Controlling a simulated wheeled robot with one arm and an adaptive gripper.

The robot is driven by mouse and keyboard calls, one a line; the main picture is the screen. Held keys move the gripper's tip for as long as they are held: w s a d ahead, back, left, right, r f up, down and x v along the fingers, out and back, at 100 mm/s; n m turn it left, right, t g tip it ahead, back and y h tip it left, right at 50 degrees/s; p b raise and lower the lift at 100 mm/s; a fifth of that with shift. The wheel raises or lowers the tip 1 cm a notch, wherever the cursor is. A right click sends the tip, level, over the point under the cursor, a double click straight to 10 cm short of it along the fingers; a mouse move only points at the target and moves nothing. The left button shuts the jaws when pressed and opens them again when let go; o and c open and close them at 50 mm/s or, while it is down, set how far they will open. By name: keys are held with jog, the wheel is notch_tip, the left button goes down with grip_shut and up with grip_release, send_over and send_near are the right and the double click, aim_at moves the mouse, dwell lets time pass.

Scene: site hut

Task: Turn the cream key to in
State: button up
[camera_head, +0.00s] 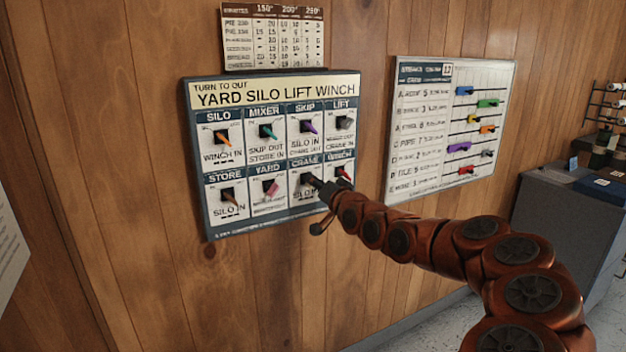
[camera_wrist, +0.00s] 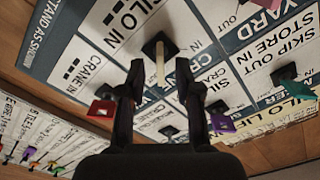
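The cream key (camera_wrist: 160,64) sits in a dark square switch plate on the panel and shows in the middle of the wrist view. My gripper (camera_wrist: 160,68) is open, with one finger on each side of the key and a gap visible on both sides. In the head view my gripper (camera_head: 319,186) is at the CRANE switch (camera_head: 306,178) in the lower row of the winch panel (camera_head: 250,224). It hides most of that switch there, and the cream key cannot be made out in that view.
A red key (camera_head: 343,174) sits right of the gripper, a pink key (camera_head: 270,187) to the left, and a purple key (camera_head: 311,127) above. A whiteboard (camera_head: 420,75) with coloured sliders hangs to the right. A grey cabinet (camera_head: 550,215) stands at the far right.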

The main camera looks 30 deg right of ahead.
jog(key=shift+w, duration=0.85)
grip_shut()
